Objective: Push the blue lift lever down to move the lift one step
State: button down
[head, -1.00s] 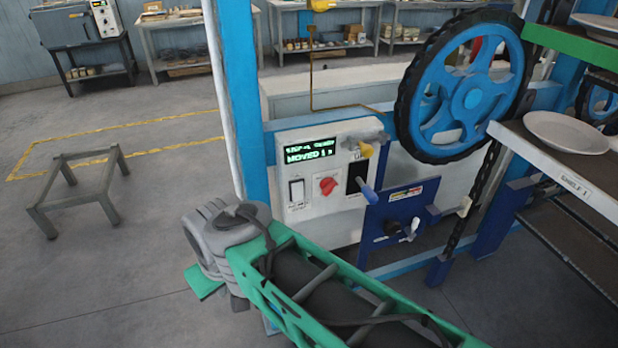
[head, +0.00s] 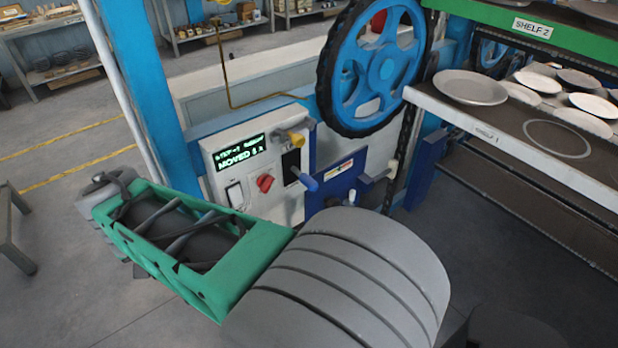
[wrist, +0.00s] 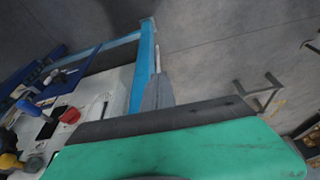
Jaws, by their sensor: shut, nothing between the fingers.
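The blue lift lever (head: 305,180) sticks out from a black slot on the white control panel (head: 210,155), angled toward the lower right. The lever also shows at the left of the wrist view (wrist: 28,107). The panel's display (head: 240,153) has green text that reads "MOVED" and a character that is hard to read. In the wrist view my gripper (wrist: 158,90) shows as a grey wedge of shut fingers beyond the green housing, away from the lever and empty.
A red knob (head: 265,183), a white switch (head: 235,194) and a yellow handle (head: 296,139) sit near the lever. A big blue wheel (head: 376,65) is above. Plate shelves (head: 520,150) stand at right, a blue post (head: 148,75) at left.

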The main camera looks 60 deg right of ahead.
jog(key=d+r+m+g+h+p, duration=0.15)
jog(key=d+m, duration=0.45)
jog(key=d, duration=0.7)
jog(key=s+d+m+g+h+p, duration=0.1)
jog(key=s+d+m, duration=0.3)
jog(key=d, duration=0.3)
jog(key=s+d+f+m+g+p, duration=0.1)
jog(key=s+d+m+g+p, duration=0.1)
jog(key=d, duration=0.5)
jog(key=s+d+f+m+g+h+p, duration=0.1)
jog(key=s+d+m+g+p, duration=0.1)
jog(key=s+d+m, duration=0.3)
jog(key=d+m, duration=0.1)
jog(key=d, duration=0.1)
jog(key=shift+s+d+f+h, duration=0.2)
jog(key=shift+s+d+h, duration=0.15)
jog(key=shift+g, duration=0.25)
